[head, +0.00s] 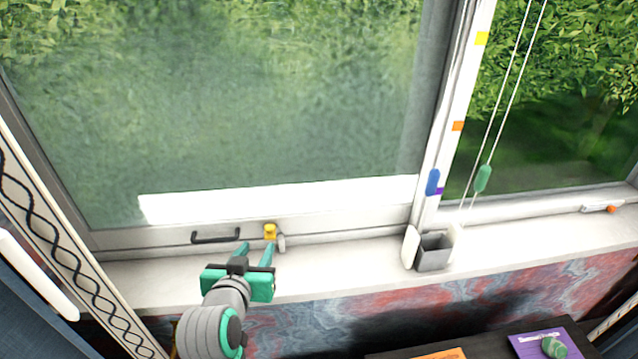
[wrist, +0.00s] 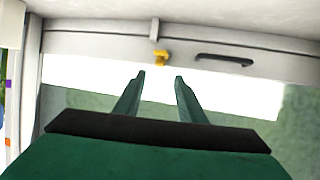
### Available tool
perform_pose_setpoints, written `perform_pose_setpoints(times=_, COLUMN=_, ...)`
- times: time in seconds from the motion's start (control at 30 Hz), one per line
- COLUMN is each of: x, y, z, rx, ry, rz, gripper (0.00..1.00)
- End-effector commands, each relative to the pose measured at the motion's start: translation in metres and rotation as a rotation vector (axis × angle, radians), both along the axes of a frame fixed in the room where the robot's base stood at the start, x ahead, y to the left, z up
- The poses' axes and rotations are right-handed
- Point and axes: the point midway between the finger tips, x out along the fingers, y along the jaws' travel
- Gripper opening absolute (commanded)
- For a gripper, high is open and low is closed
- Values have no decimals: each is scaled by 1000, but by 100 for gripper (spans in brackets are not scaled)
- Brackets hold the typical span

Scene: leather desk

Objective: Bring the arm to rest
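My gripper (head: 256,250) is raised in front of the window sill, its two green fingers pointing at the lower window frame. In the wrist view my gripper (wrist: 160,76) shows its fingers spread apart with nothing between them. A yellow latch (head: 270,231) on the window frame lies just beyond the fingertips. It also shows in the wrist view (wrist: 160,58), apart from the fingers. A dark handle (head: 215,236) is on the frame to the left of the latch in the head view.
A grey box (head: 433,252) stands on the white sill (head: 340,268). A dark surface at the bottom right holds a purple booklet (head: 530,345) and an orange one (head: 440,354).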

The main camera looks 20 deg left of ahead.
Motion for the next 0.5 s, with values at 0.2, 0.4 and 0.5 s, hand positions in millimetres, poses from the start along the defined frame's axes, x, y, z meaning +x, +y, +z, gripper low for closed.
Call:
perform_pose_setpoints(times=0.2, x=2, y=-5, z=-8, rx=-6, ry=-1, rz=-2, gripper=36)
perform_pose_setpoints(times=0.4, x=8, y=-38, z=-51, rx=-36, ry=-21, rz=-9, gripper=36)
perform_pose_setpoints(times=0.5, x=8, y=-60, z=-78, rx=-48, ry=-34, rz=-11, gripper=36)
